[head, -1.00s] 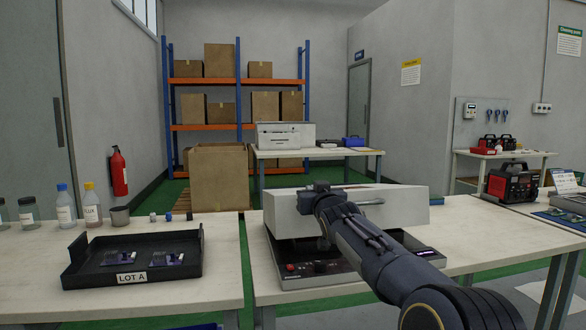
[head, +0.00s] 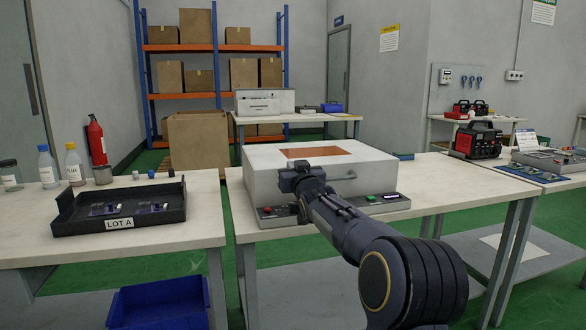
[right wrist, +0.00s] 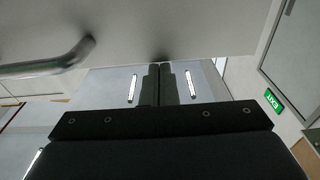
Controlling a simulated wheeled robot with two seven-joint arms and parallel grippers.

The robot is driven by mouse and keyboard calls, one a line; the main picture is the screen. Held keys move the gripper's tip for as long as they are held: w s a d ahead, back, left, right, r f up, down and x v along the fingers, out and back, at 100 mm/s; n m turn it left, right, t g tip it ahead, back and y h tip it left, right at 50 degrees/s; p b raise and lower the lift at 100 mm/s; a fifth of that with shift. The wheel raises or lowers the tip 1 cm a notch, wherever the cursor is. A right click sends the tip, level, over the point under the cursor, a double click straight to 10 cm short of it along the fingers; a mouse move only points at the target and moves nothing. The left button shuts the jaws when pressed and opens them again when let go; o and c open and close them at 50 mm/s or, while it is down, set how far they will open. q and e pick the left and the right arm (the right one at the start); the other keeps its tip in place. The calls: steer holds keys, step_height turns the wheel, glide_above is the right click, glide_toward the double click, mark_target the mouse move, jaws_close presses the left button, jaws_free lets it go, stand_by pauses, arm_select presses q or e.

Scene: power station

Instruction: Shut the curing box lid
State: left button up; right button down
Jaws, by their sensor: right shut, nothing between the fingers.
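The curing box lid (head: 262,180) is a white cover with an orange window (head: 312,153) on top. It lies level and low over the dark base (head: 275,218), which has a red button and a small display in front. I cannot tell whether a thin gap remains. A bar handle (head: 340,207) is on its front, partly hidden by my right arm. My right gripper (head: 296,178) is at the lid's front face, shut and empty. In the right wrist view its closed fingertips (right wrist: 160,68) are at or very near the white lid surface, beside the handle (right wrist: 50,62). My left gripper is out of view.
A black LOT A tray (head: 120,224) sits on the left table, with bottles behind it. A blue bin (head: 160,302) is below. A red-and-black unit (head: 478,140) stands on the right. The tabletop right of the box is mostly clear.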

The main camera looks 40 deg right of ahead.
step_height(320, 180, down, 3)
steer(key=shift+w+d+r+g, duration=0.1)
steer(key=shift+r+g, duration=0.1)
steer(key=shift+g, duration=0.2)
step_height(320, 180, up, 7)
steer(key=p, duration=0.4)
steer(key=s+a+f+b, duration=0.1)
steer(key=s+a+f, duration=0.3)
steer(key=s+f, duration=0.2)
steer(key=shift+s+f+t, duration=0.35)
steer(key=shift+s+t, duration=0.05)
steer(key=shift+s, duration=0.15)
